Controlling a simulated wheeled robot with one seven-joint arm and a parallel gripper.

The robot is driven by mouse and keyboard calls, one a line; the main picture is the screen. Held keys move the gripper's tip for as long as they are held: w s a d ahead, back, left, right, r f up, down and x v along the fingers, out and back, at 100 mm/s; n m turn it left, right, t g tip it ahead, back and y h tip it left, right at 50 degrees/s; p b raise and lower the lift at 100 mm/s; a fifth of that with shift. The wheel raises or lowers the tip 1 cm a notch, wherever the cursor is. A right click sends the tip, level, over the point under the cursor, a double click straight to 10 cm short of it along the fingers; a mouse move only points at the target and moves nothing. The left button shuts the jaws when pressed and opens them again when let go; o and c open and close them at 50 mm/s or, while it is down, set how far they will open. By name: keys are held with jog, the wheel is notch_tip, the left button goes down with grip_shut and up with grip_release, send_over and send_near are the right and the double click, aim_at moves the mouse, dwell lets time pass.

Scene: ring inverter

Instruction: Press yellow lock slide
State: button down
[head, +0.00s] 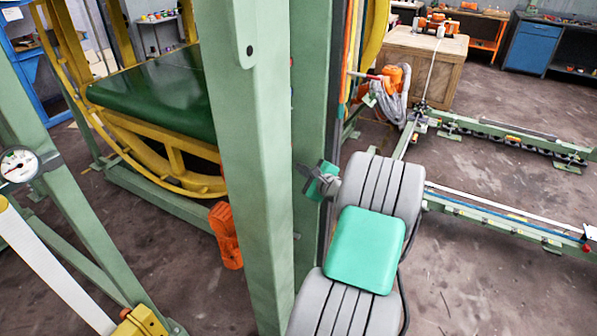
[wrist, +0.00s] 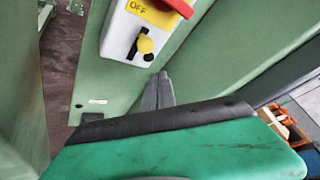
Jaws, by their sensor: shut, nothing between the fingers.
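The yellow lock slide (wrist: 145,45) shows in the wrist view as a small round yellow knob beside a dark slot on a white box (wrist: 117,43). The box has a yellow OFF label and a red switch (wrist: 180,7) above the slide. My gripper (wrist: 160,80) is shut and empty, its grey fingertips just below and right of the slide. A gap shows between them in the picture; the depth between them is unclear. In the head view my gripper (head: 304,171) points left at a green post, and the slide and box are hidden.
A wide green post (head: 245,170) stands directly left of my gripper. Behind it is a yellow ring frame (head: 178,172) with a dark green platform (head: 155,92). Low green rails (head: 510,135) run along the floor at right. Open floor (head: 480,285) lies at lower right.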

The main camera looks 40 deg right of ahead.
jog(key=v, duration=1)
jog(key=shift+d+f, duration=0.1)
